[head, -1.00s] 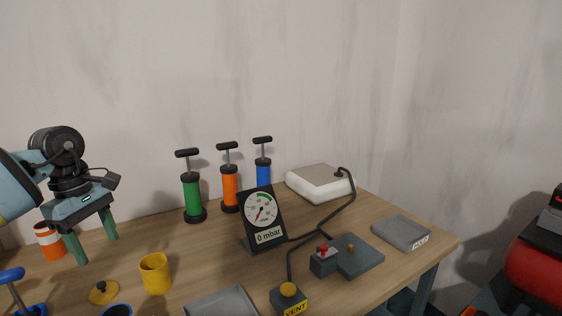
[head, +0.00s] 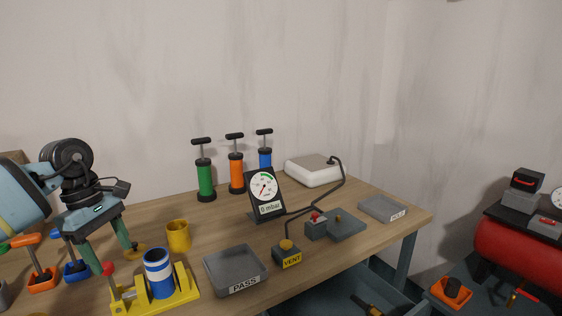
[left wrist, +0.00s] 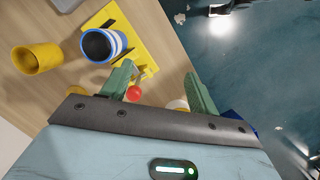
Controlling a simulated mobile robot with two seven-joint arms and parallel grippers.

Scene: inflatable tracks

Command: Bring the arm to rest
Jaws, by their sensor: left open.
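My left gripper (head: 112,258) is at the left of the head view, fingers pointing down, open with nothing between its green fingers. It also shows in the left wrist view (left wrist: 158,76), its fingers apart. A yellow stand (head: 182,292) with a blue-and-white striped cylinder (head: 160,278) stands to its right; this cylinder also shows in the wrist view (left wrist: 98,45). A red ball knob (head: 107,268) at the stand's left end appears close to the fingers in the picture. The gap between them cannot be told. My right gripper is not in view.
A yellow cup (head: 178,237), a grey PASS tray (head: 236,284), a VENT button box (head: 287,259) and a gauge (head: 265,196) are on the table. Several pumps (head: 205,178) stand at the back. An open drawer (head: 335,300) is below.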

